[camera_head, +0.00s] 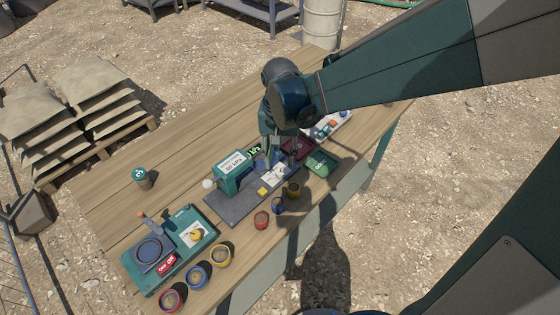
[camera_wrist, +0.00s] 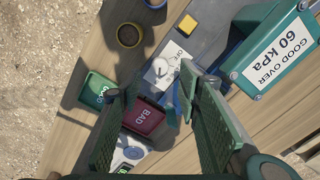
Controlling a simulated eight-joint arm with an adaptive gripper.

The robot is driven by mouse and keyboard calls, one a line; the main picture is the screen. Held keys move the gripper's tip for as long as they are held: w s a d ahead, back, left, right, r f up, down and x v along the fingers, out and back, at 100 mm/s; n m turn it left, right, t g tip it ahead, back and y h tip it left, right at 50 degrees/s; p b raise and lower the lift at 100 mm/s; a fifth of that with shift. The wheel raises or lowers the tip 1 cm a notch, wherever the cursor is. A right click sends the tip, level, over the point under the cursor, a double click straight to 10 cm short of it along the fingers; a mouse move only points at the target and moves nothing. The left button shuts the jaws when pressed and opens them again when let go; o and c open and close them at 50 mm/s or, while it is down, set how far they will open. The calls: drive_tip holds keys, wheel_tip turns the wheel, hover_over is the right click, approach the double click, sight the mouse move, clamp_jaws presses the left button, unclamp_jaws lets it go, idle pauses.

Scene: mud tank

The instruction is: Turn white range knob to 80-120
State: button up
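A white label plate (camera_wrist: 152,78) with small dark lettering is on the grey base, and a pale knob (camera_wrist: 160,67) sits on it in the wrist view. The plate also shows in the head view (camera_head: 273,175). The numbers and the knob's pointing are too small to read. My gripper (camera_wrist: 155,92) is open, with its two dark green fingers spread and nothing visible between them. It is above the plate's near end, and its fingertips look apart from the knob. In the head view my gripper (camera_head: 281,148) hangs over the bench beside the teal gauge box, partly hidden by my arm.
The teal box (camera_wrist: 272,52) reading "GOOD OVER 60 kPa" stands beside the plate. A red BAD tray (camera_wrist: 143,118) and green GOOD tray (camera_wrist: 96,92) lie close by. A yellow button (camera_wrist: 187,24) and dark cup (camera_wrist: 129,35) are beyond.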

drive_tip(key=shift+r, duration=2.7)
drive_tip(key=shift+d, duration=0.1)
drive_tip(key=s+d+r+n+t, duration=0.1)
drive_tip(key=s+d+r+t, duration=0.2)
drive_tip(key=s+d, duration=0.4)
drive_tip(key=s+d+r+n+t, duration=0.1)
drive_tip(key=s+d+r+t, duration=0.3)
drive_tip(key=d, duration=0.9)
drive_tip(key=shift+s+r, duration=1.1)
drive_tip(key=shift+s, duration=0.25)
idle(0.8)
